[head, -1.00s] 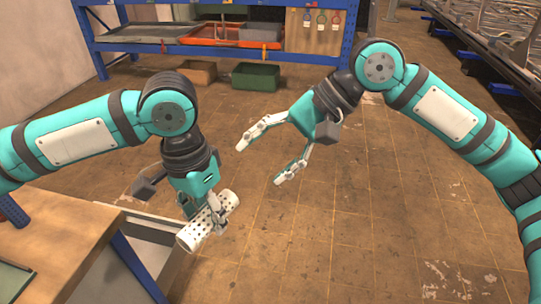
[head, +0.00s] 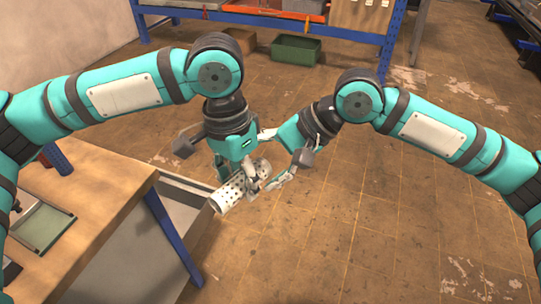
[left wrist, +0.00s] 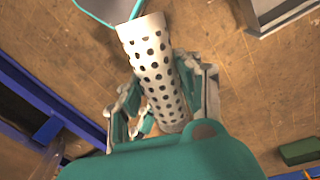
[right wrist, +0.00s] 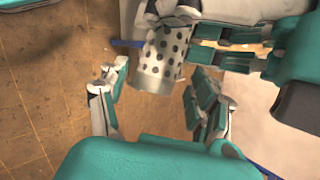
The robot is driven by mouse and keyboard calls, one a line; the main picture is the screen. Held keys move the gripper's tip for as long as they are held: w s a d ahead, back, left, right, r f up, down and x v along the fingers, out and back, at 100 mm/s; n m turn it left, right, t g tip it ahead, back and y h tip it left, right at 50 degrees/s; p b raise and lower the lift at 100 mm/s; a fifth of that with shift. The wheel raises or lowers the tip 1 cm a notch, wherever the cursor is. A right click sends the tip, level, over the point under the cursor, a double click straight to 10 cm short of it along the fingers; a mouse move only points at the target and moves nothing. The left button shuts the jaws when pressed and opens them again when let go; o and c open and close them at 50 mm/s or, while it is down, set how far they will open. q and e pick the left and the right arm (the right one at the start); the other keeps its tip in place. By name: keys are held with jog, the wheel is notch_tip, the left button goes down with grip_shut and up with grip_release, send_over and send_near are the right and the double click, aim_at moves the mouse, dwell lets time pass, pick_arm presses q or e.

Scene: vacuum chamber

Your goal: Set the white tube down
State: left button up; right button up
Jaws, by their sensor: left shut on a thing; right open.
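The white tube (head: 229,194) is a cylinder dotted with dark holes. My left gripper (head: 250,178) is shut on it and holds it tilted above the floor, beside the workbench's drawer. In the left wrist view the tube (left wrist: 157,70) lies between the fingers of the left gripper (left wrist: 160,105). My right gripper (right wrist: 155,100) is open, and in the right wrist view one end of the tube (right wrist: 160,60) reaches between its spread fingers. I cannot tell whether they touch it. In the head view the right fingers partly overlap the left ones.
A wooden workbench (head: 110,190) with a blue leg and an open grey drawer (head: 190,192) stands at the left. A green-lined tray (head: 42,228) lies on it. A blue shelf (head: 385,45) with a green bin (head: 296,50) stands behind. The floor at right is clear.

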jog(key=c, duration=1.2)
pick_arm(q)
jog(key=o, duration=1)
pick_arm(e)
grip_shut()
pick_arm(q)
jog(key=shift+o, duration=1)
jog(key=shift+r, duration=0.1)
